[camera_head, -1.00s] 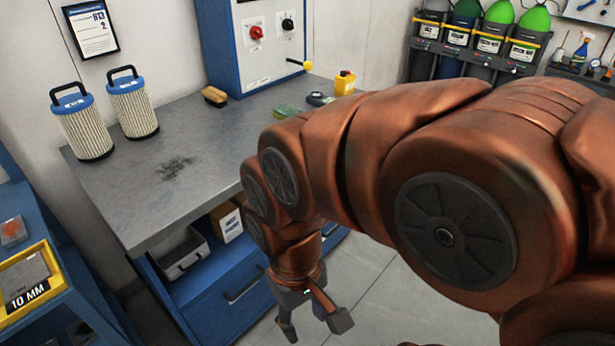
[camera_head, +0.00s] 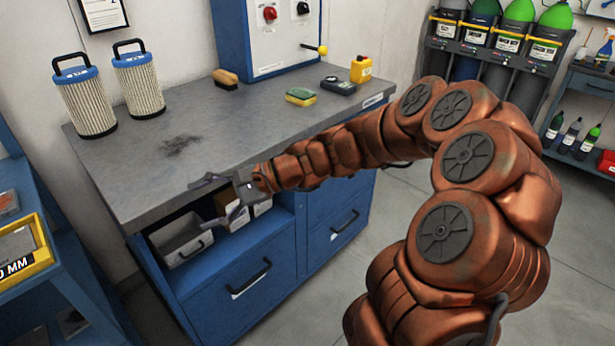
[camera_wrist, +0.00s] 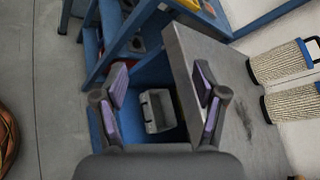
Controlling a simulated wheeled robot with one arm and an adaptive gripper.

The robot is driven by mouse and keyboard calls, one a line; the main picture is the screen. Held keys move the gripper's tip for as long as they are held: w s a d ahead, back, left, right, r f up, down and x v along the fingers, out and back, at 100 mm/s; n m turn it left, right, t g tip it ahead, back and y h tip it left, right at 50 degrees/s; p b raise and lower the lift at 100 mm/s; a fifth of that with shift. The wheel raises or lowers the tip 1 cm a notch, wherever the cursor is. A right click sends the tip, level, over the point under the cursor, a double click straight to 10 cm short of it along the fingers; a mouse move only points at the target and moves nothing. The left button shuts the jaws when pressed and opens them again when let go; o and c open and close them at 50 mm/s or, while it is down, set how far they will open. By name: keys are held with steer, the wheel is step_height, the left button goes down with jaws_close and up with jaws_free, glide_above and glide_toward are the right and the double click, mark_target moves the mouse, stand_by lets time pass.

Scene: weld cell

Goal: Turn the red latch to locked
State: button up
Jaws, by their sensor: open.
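A red rotary handle (camera_head: 269,13) is on the front of the grey and blue wall cabinet (camera_head: 262,45) at the back of the bench. It is the only red turning part I see on the cabinet; its exact setting is too small to read. My gripper (camera_head: 205,204) is open and empty at the bench's front edge, well below and to the left of the handle, touching nothing that I can make out. In the wrist view, the two spread fingers (camera_wrist: 160,80) have purple pads, and the handle is not in that view.
A black knob (camera_head: 303,7) and a yellow-tipped lever (camera_head: 322,50) are also on the cabinet. A brush (camera_head: 225,79), a sponge (camera_head: 300,96) and a yellow box (camera_head: 361,69) lie before it. Two filters (camera_head: 138,80) stand left. The bench middle (camera_head: 225,130) is clear.

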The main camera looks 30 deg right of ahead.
steer(key=w+d+f+m+t+h+b, duration=0.1)
steer(key=w+d+f+m+t+b, duration=0.25)
steer(key=d, duration=0.55)
steer(key=w+d+f+m+t+h, duration=0.1)
steer(key=w+d+f+m+t, duration=0.2)
steer(key=w+d+m+t, duration=0.35)
steer(key=w+d+f+m+t+h+b, duration=0.1)
steer(key=d+f+m+h, duration=0.35)
steer(key=d, duration=0.65)
steer(key=w+d+f+m+t+h+b, duration=0.1)
steer(key=d+f+m+t+h+b, duration=0.15)
steer(key=d+f+m, duration=0.6)
steer(key=shift+w+d+r+n+g, duration=0.15)
steer(key=shift+w+r+n, duration=0.3)
steer(key=shift+w, duration=0.65)
steer(key=shift+w+a+r+n+g, duration=0.15)
steer(key=shift+w+r+n, duration=0.3)
steer(key=shift+w, duration=0.7)
steer(key=shift+w+d+r+n+g, duration=0.15)
steer(key=shift+w+r+n, duration=0.3)
steer(key=shift+w, duration=0.65)
steer(key=shift+f, duration=0.1)
steer(key=shift+c, duration=0.3)
jaws_close()
